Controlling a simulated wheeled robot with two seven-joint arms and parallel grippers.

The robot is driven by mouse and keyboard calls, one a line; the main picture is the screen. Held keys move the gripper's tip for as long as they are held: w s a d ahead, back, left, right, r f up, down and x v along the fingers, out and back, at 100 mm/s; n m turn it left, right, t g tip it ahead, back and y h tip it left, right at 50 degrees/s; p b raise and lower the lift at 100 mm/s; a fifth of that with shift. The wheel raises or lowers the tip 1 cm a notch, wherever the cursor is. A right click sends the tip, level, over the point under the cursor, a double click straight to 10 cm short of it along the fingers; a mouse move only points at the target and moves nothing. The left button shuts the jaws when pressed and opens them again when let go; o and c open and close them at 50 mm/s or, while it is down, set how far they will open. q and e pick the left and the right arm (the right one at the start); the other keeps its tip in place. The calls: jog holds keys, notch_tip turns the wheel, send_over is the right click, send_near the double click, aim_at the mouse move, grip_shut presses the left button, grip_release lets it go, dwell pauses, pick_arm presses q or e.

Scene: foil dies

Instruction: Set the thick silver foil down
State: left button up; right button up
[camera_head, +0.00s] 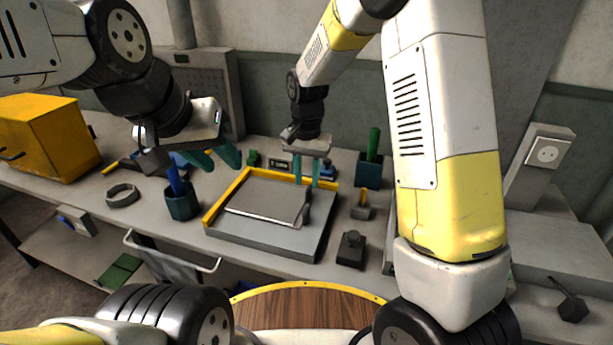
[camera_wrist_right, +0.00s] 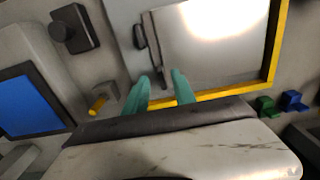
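The silver foil (camera_head: 268,201) is a flat grey sheet lying on a grey plate (camera_head: 262,243) with a yellow rim along its left and back sides. A dark grip piece sits at the foil's right edge. The foil also shows in the right wrist view (camera_wrist_right: 215,45), with a bright glare on it. My right gripper (camera_head: 307,183) is over the plate's back right part, by the foil's corner. My left gripper (camera_head: 222,162) is open and empty, behind and left of the plate.
A teal cup (camera_head: 182,204) with a blue tool stands left of the plate, near a grey ring (camera_head: 122,195). A dark block (camera_head: 351,249) stands right of it. A cup with a green tool (camera_head: 370,170) stands behind right. A yellow box (camera_head: 45,137) is far left.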

jog(key=s+d+r+n+t+y, duration=0.1)
jog(key=s+d+r, duration=0.3)
jog(key=r, duration=0.4)
jog(key=s+d+r+n+t+y, duration=0.1)
jog(key=s+d+r, duration=0.3)
jog(key=r, duration=0.4)
jog(key=s+d+r+n+t, duration=0.1)
jog(key=s+d+t, duration=0.1)
jog(key=s, duration=0.4)
jog(key=s+d+r+n+t, duration=0.1)
jog(key=s+d+r+t, duration=0.1)
jog(key=s, duration=0.5)
jog(key=shift+d, duration=0.85)
